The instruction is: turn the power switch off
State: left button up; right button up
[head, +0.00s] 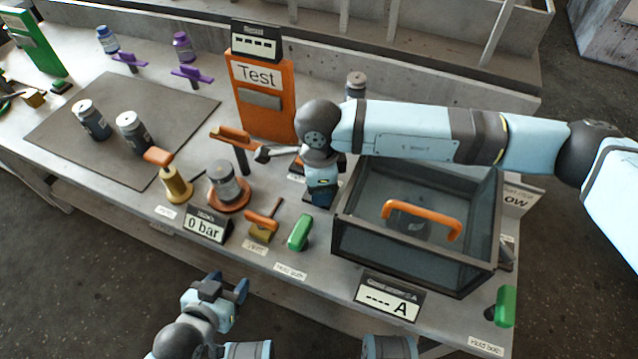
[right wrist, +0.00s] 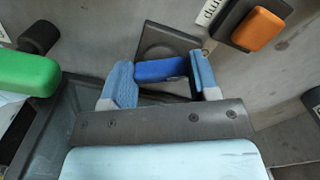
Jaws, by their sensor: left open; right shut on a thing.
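A blue switch handle (right wrist: 160,70) stands on a dark square plate (right wrist: 166,42) in the right wrist view. My right gripper (right wrist: 160,84) has its two blue fingers at either end of the handle and is shut on it. No label for this handle is readable. In the head view my right gripper (head: 322,190) points down between the orange Test box and the clear-walled case, and its own wrist hides most of the handle. My left gripper (head: 226,290) is open and empty in front of the bench's front edge.
The case (head: 345,240) with an orange-handled lid stands right of my right gripper. An orange switch (right wrist: 258,28) on a dark base is close by. The Test box (head: 262,115), a 0 bar display (head: 205,226) and green handles (head: 300,232) surround it. A dark mat (head: 120,95) lies left.

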jog(key=o, duration=0.9)
jog(key=shift+r, duration=0.1)
notch_tip(320, 180, up, 14)
jog(key=shift+f+p, duration=0.15)
jog(key=shift+p, duration=0.2)
jog(key=shift+s, duration=0.1)
